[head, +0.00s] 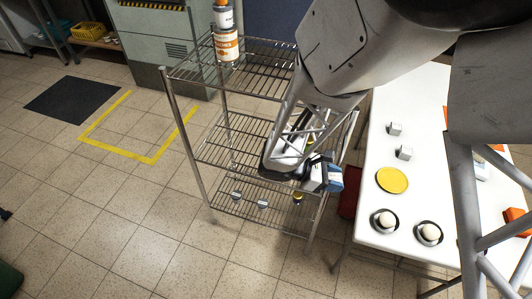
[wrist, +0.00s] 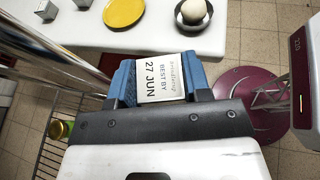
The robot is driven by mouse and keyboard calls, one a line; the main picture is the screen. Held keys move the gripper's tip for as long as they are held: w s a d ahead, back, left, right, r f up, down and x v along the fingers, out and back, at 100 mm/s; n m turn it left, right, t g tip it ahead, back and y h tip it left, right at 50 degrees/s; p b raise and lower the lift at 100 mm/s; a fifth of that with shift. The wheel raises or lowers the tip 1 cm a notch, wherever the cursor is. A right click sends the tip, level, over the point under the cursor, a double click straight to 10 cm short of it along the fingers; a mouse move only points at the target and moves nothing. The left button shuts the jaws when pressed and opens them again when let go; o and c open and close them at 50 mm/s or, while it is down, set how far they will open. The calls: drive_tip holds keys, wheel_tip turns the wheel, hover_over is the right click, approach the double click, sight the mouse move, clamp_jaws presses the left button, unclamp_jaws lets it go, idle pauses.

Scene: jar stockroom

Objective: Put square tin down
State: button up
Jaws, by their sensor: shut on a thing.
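In the head view the tin appears at the right side of the wire rack (head: 190,140), near the white table's left edge. I cannot tell its exact height over the shelves. My arm hides part of the middle shelf. The tin's underside is hidden.
The white table (head: 372,150) holds two grey cubes (head: 404,153), a yellow plate (head: 392,180) and two dark bowls (head: 385,221) with egg-like objects. Small items, including a gold-lidded jar (head: 298,197), stand on the bottom shelf. Rack posts are close by.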

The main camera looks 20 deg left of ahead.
drive_tip(key=w+a+f+n+t+y, duration=0.3)
drive_tip(key=w+a+f+n+y, duration=0.1)
drive_tip(key=a, duration=0.4)
drive_tip(key=w+a+f+n+t+y, duration=0.3)
drive_tip(key=w+a+f+n+y, duration=0.1)
drive_tip(key=a+f, duration=0.3)
drive_tip(key=w+a+f+n+t+y, duration=0.4)
drive_tip(key=a+f+n, duration=0.1)
drive_tip(key=a, duration=0.4)
drive_tip(key=shift+a+f+n+y, duration=0.15)
drive_tip(key=shift+a+n+y, duration=0.2)
drive_tip(key=shift+n, duration=0.45)
drive_tip(key=shift+a+f, duration=0.35)
hover_over(255, 146)
drive_tip(key=shift+a+f, duration=0.1)
drive_tip(key=shift+f, duration=0.6)
drive_tip(key=shift+f, duration=0.15)
drive_tip(key=shift+f, duration=1.65)
